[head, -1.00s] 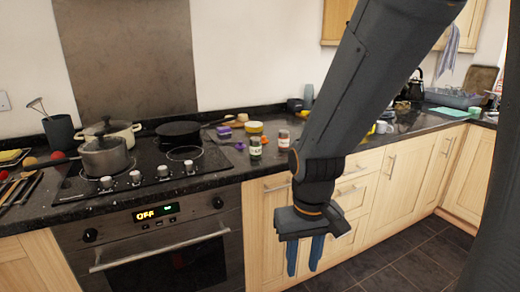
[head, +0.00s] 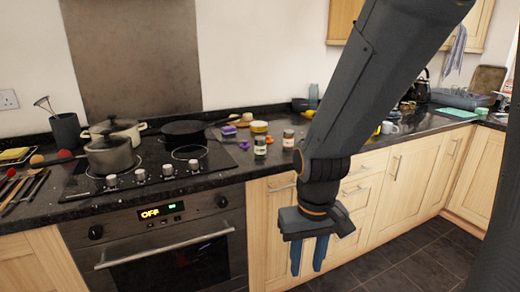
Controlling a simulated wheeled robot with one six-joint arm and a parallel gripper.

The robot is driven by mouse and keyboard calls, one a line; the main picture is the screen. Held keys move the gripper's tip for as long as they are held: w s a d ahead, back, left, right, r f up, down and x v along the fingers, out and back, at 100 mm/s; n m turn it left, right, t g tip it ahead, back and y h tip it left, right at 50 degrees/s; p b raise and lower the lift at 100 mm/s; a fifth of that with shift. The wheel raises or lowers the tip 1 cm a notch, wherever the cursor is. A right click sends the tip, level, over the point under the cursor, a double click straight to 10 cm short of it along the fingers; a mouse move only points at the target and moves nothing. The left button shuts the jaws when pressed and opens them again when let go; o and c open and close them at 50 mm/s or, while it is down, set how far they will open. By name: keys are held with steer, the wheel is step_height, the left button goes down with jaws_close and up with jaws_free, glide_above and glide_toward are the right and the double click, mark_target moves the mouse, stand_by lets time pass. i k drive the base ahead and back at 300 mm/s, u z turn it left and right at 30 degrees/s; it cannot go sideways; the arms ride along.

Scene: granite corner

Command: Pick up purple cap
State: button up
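A small purple cap (head: 244,145) lies on the dark granite counter, just right of the hob and left of a spice jar. My gripper (head: 308,270) hangs pointing down in front of the cabinet fronts, below counter height and to the right of the cap. Its two blue fingers are apart with nothing between them. It is well away from the cap.
Two spice jars (head: 260,148) (head: 288,139), an orange item (head: 270,140), a yellow tub (head: 259,127) and a purple block (head: 229,131) stand near the cap. Pots (head: 110,156) and a black pan (head: 184,131) sit on the hob (head: 150,176).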

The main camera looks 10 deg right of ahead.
mark_target(244, 145)
steer(key=k, duration=0.55)
steer(key=z, duration=0.55)
steer(key=i, duration=1.45)
steer(key=u, duration=0.55)
